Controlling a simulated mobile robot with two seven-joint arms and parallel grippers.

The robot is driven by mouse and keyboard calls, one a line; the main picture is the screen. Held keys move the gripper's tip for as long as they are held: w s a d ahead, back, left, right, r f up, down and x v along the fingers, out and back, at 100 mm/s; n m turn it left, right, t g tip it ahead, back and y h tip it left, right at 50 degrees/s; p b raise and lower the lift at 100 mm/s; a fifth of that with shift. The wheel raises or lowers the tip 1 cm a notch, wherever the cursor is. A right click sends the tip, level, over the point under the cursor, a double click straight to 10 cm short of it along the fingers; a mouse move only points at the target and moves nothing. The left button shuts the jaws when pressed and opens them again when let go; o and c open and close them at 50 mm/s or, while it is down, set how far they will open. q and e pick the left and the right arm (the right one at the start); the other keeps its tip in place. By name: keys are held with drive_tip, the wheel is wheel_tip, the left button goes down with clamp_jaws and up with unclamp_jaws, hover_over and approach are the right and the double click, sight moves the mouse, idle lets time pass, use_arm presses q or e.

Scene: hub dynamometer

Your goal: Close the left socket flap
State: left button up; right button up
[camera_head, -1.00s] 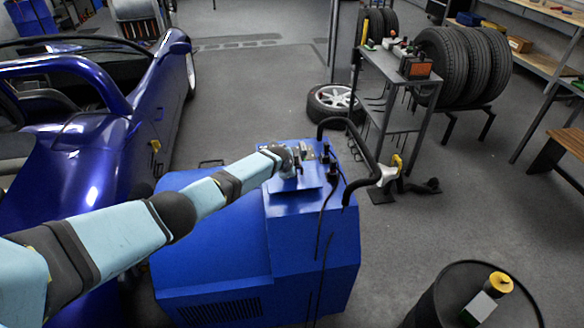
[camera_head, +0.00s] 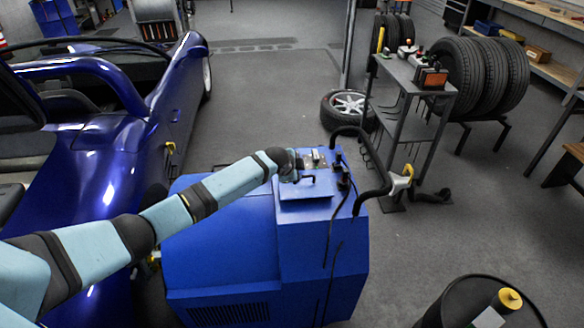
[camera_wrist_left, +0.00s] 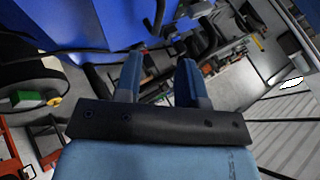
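The blue machine (camera_head: 230,250) stands in the middle of the head view, with a small socket panel (camera_head: 316,158) at the far end of its top. A flat blue flap with a dark handle (camera_head: 306,190) sits in front of that panel and appears folded down; I cannot make out its exact angle. My left gripper (camera_head: 294,165) is at the left edge of the panel, just above the flap, and hides part of it. In the left wrist view its two fingers (camera_wrist_left: 162,68) are apart with nothing between them. Contact with the flap cannot be told. My right gripper is not in view.
Black cables (camera_head: 345,185) and a thick black hose (camera_head: 378,185) run at the machine's right side. A blue car (camera_head: 90,180) stands close on the left. A metal cart (camera_head: 410,90) and a loose wheel (camera_head: 345,108) are behind. A black barrel (camera_head: 470,300) is at front right.

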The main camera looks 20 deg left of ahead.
use_arm(q)
drive_tip(key=shift+v, duration=1.3)
drive_tip(key=s+d+f+n+h, duration=0.2)
drive_tip(key=s+d+f, duration=0.35)
drive_tip(key=s, duration=0.45)
drive_tip(key=s+d+f+n+h, duration=0.1)
drive_tip(key=s+d+f+n, duration=0.1)
drive_tip(key=s+d+f, duration=0.6)
drive_tip(key=s+a+r+n+t, duration=0.1)
drive_tip(key=s+r+n, duration=0.1)
drive_tip(key=s, duration=1)
drive_tip(key=s+r+n+t, duration=0.1)
drive_tip(key=s+n, duration=0.3)
drive_tip(key=s, duration=0.8)
drive_tip(key=shift+a+r+t+y, duration=0.3)
drive_tip(key=shift+a+r+t, duration=0.1)
drive_tip(key=shift+r, duration=0.1)
drive_tip(key=shift+s, duration=0.1)
